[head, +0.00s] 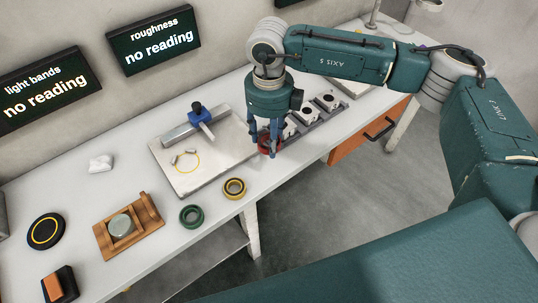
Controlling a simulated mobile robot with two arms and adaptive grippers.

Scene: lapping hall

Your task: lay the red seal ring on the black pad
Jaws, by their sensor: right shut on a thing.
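The red seal ring (264,149) is between the fingers of my right gripper (270,147), near the front edge of the bench. The fingers are shut on it and hide part of it. I cannot tell whether the ring still touches the bench. The black pad (36,242), a round dark disc with a yellow circle on it, lies at the left end of the bench with nothing on it. It is far to the left of my right gripper. My left gripper is out of view.
A green ring (183,222) and a yellow-black ring (229,195) lie near the front edge. A wooden holder (103,243) with a grey disc, a white plate (187,187) with a blue-clamped cylinder, a white crumpled thing (101,164) and an orange-black block (54,287) stand about.

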